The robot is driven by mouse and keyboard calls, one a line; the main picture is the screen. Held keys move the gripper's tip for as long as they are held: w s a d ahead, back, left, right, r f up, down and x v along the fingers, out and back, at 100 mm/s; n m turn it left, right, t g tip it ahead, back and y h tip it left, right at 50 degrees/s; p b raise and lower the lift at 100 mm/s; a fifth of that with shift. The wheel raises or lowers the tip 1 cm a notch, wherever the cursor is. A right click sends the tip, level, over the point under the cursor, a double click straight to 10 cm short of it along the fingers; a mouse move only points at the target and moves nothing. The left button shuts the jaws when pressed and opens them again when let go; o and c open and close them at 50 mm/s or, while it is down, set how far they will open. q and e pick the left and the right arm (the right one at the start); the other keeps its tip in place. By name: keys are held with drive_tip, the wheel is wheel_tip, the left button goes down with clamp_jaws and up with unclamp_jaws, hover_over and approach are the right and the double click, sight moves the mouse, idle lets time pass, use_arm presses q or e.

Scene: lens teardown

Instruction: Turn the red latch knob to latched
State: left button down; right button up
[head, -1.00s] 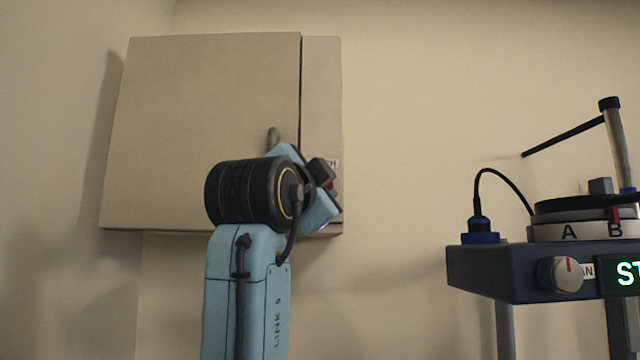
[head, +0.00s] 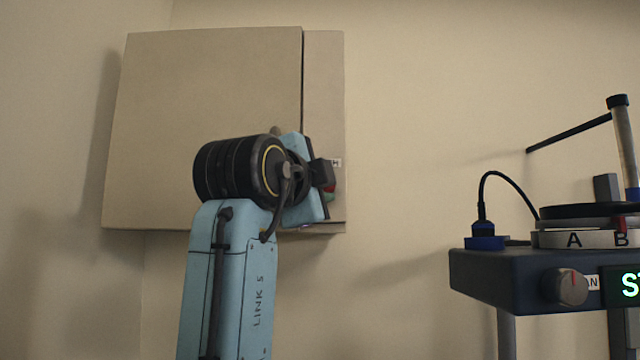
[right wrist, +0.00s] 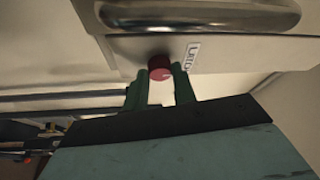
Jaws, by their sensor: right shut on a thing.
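The red latch knob (right wrist: 160,67) sticks out of the beige cabinet's narrow side panel (head: 324,90), beside a label (right wrist: 194,55) that reads as LATCH. In the right wrist view its round end sits between the green fingertips of my right gripper (right wrist: 160,78), which is shut on it. In the head view my right wrist covers most of the knob area; only a small red and green patch (head: 329,193) shows below the label. The knob's turn angle cannot be read. My left gripper is not in view.
The large cabinet door (head: 200,110) is flush beside the panel, and its metal handle (right wrist: 170,14) is close to my right gripper. At the right stands a dark blue instrument (head: 510,275) with a dial, a display and a ring marked A and B. Bare wall lies between.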

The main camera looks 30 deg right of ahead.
drive_tip(key=o, duration=1)
drive_tip(key=shift+s, duration=0.1)
drive_tip(key=b+v, duration=0.4)
drive_tip(key=v, duration=0.9)
drive_tip(key=shift+a, duration=0.15)
